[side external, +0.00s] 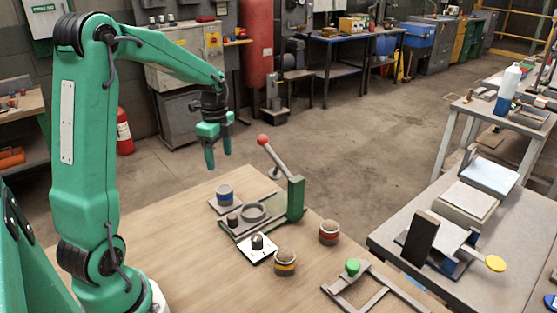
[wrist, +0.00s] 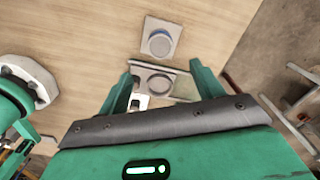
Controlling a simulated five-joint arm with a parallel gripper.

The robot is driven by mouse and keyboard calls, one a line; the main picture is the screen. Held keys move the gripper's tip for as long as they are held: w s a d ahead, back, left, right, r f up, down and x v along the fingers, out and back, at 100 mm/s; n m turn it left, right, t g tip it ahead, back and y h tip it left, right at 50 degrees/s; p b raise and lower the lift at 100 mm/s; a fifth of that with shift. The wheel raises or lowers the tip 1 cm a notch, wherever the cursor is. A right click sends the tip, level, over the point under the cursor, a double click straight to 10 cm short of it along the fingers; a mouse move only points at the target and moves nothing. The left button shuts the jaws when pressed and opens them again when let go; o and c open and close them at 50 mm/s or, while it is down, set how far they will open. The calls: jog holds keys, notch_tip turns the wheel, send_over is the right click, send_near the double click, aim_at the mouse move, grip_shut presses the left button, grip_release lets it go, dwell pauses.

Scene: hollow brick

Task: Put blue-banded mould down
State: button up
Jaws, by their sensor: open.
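The blue-banded mould (side external: 225,195) stands upright on a grey square plate (side external: 214,207) at the back of the wooden table. In the wrist view the mould (wrist: 160,43) shows from above, on its plate (wrist: 173,28), ahead of my fingers. My gripper (side external: 219,153) hangs in the air above the mould, fingers pointing down. It is open and empty, and does not touch the mould. In the wrist view my gripper (wrist: 160,75) has its two fingers wide apart, with nothing between them at their height.
A green lever press (side external: 296,198) with a red knob (side external: 262,139) and a grey ring (side external: 253,212) stands beside the plate. A yellow-banded mould (side external: 285,264), a red-banded mould (side external: 329,233) and a green-knobbed frame (side external: 353,268) are nearer. The table's left part is clear.

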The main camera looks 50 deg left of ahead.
jog(key=s+d+r+n+t, duration=0.2)
jog(key=s+d+r+n, duration=0.3)
jog(key=d+r, duration=0.45)
jog(key=s+d+n+t, duration=0.3)
jog(key=s+d+n, duration=0.4)
jog(key=s+d, duration=0.2)
jog(key=shift+d+n+t, duration=0.3)
jog(key=shift+d, duration=0.8)
